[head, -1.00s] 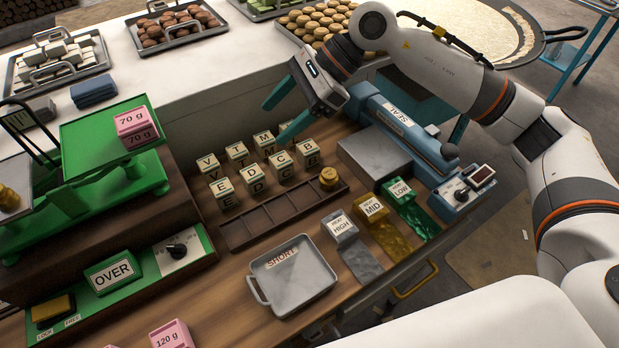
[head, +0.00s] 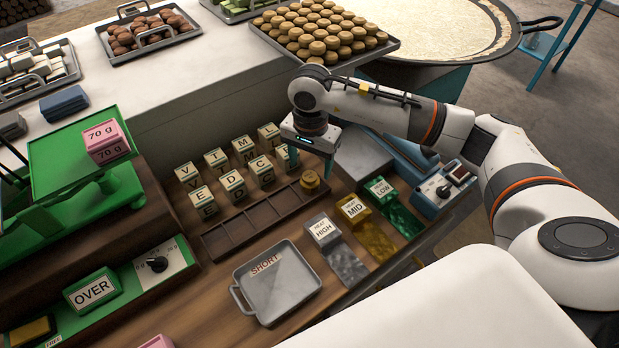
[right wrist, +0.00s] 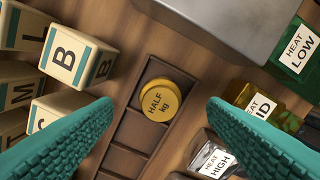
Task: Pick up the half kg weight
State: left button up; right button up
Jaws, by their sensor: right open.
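The half kg weight (head: 311,180) is a small round brass piece at the right end of the dark slotted wooden tray (head: 226,239). In the right wrist view the weight (right wrist: 159,100) reads "HALF kg" and sits in the tray's end slot. My right gripper (head: 311,172) is above that end of the tray, pointing down. Its teal fingers are spread wide on either side of the weight in the right wrist view (right wrist: 160,112), with nothing between them touching it. My left gripper is not in view.
Lettered cubes (head: 232,184) stand in rows left of the weight. Heat blocks HIGH (head: 322,230), MID (head: 354,209) and LOW (head: 381,189) stand to its right. A grey SHORT pan (head: 277,284) lies in front. A green scale (head: 65,150) holds a pink 70 g block (head: 106,141).

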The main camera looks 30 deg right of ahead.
aim_at(310, 176)
jog(key=f+p, duration=0.1)
jog(key=f, duration=0.1)
jog(key=f+p, duration=0.1)
jog(key=f, duration=0.1)
jog(key=shift+s+a+f, duration=0.2)
jog(key=shift+f, duration=0.35)
jog(key=c, duration=1.4)
jog(key=shift+w+r, duration=0.1)
jog(key=shift+c, duration=0.2)
